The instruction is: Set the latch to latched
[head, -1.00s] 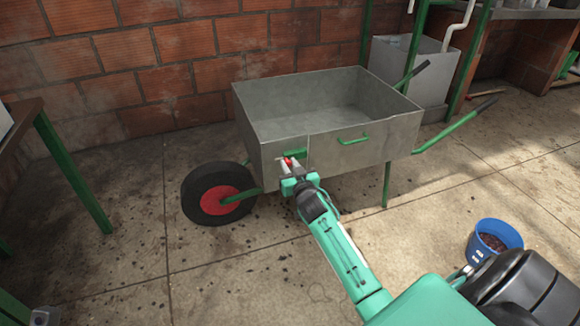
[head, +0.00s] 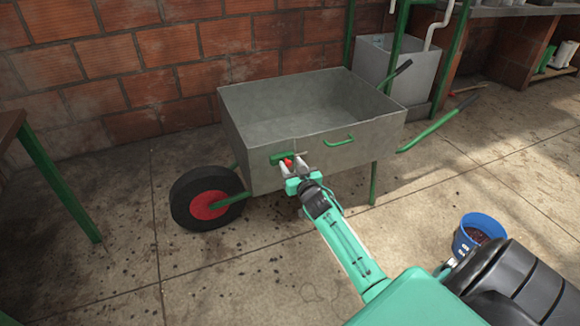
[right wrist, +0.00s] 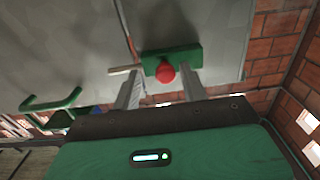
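The latch (head: 279,157) is a green plate on the front side of the grey metal cart, with a red knob (right wrist: 165,73) and a thin metal bolt (right wrist: 122,70). The bolt sticks out of the plate toward the panel seam; in the right wrist view its end lies across the seam line. My right gripper (head: 292,168) is at the latch with its fingers apart. In the right wrist view the knob shows between and just beyond the fingertips (right wrist: 161,85); I cannot tell whether either finger touches it. My left gripper is not in view.
The grey cart (head: 350,155) has a red-hubbed wheel (head: 207,203) and a green handle (head: 339,140) right of the latch. A blue bucket (head: 478,235) stands on the floor at right. A green-legged table (head: 55,185) is at left. A brick wall is behind.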

